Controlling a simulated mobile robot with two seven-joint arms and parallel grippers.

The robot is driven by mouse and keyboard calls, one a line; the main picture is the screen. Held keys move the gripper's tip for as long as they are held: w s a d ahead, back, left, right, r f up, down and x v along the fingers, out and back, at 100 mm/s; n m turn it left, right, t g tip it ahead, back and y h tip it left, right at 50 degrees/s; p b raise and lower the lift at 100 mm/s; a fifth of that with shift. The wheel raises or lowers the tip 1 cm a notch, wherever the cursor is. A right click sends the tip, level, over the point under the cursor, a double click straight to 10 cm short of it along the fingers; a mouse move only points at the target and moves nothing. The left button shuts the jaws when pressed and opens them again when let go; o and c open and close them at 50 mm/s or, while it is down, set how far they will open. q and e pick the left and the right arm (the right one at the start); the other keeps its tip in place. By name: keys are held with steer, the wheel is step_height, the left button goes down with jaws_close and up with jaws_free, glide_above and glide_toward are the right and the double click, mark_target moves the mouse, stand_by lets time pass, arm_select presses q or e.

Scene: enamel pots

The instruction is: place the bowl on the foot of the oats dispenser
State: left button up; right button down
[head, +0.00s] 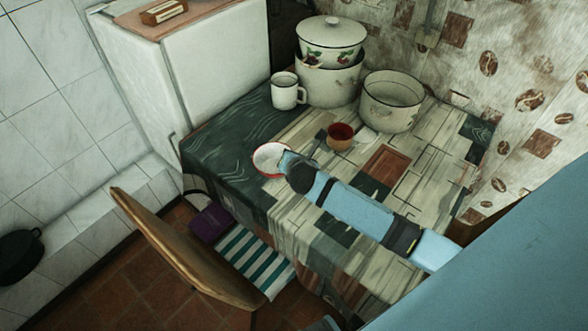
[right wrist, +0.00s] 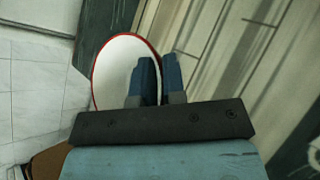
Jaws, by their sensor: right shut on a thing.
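The bowl (head: 266,157) is white with a red rim. In the head view it shows at the left end of my right arm, over the dark left part of the table. My right gripper (head: 285,161) is at its right side. In the right wrist view the two blue fingers (right wrist: 159,72) are shut on the rim of the bowl (right wrist: 113,72), one inside and one outside. I cannot tell whether the bowl touches the tablecloth. I cannot make out an oats dispenser in either view. My left gripper is not in view.
A brown cup (head: 340,138) stands just beyond my right arm. Behind it are a white mug (head: 287,95), an open enamel pot (head: 391,105) and stacked pots (head: 329,82). A chair (head: 185,245) stands at the table's left front. The patterned tablecloth (head: 330,235) is clear in front.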

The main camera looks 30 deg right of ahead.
step_height(320, 180, down, 4)
steer(key=shift+f+b, duration=0.25)
steer(key=shift+b, duration=0.05)
steer(key=c, duration=1.6)
jaws_free()
steer(key=shift+f, duration=0.1)
steer(key=shift+c, duration=0.2)
steer(key=o, duration=0.4)
steer(key=shift+o, duration=0.2)
